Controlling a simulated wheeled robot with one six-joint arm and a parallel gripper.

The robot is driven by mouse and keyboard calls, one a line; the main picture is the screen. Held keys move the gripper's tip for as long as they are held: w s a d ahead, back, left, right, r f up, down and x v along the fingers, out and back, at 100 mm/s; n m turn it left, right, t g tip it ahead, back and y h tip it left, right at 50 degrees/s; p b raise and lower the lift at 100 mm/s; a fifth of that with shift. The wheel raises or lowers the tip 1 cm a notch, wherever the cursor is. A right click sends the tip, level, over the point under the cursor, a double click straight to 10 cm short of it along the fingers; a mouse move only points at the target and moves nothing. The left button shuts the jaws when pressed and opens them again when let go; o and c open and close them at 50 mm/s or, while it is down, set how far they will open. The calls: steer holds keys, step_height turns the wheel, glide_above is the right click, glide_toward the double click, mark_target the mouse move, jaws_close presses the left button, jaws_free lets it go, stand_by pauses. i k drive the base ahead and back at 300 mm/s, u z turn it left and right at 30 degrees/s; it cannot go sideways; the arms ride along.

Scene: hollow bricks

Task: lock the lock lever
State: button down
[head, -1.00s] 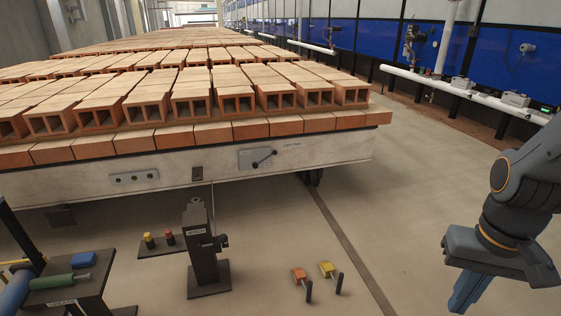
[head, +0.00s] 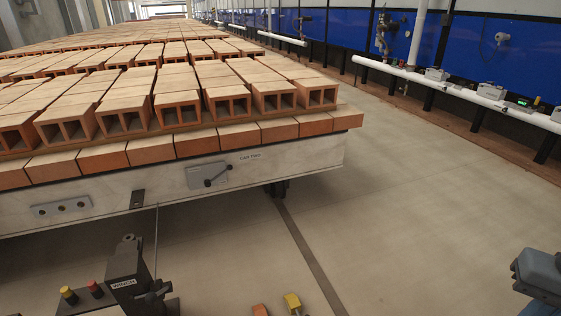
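The lock lever (head: 217,179) is a short dark bar with a knob, on a grey plate (head: 200,176) on the pale side of the brick-laden car (head: 110,197). It slants, its right end higher than its left. A blue-grey part of my gripper (head: 540,275) shows at the lower right edge in the head view, well apart from the lever. Its fingertips are not clearly seen, so I cannot tell whether it is open or shut.
Orange (head: 260,310) and yellow (head: 292,303) pieces lie on the floor. The floor right of the car is clear.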

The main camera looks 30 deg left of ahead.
mark_target(208, 182)
steer(key=z, duration=0.2)
steer(key=i, duration=1.75)
steer(key=u, duration=0.45)
steer(key=i, duration=0.85)
steer(key=u, duration=1.45)
steer(key=i, duration=0.8)
steer(key=u, duration=0.75)
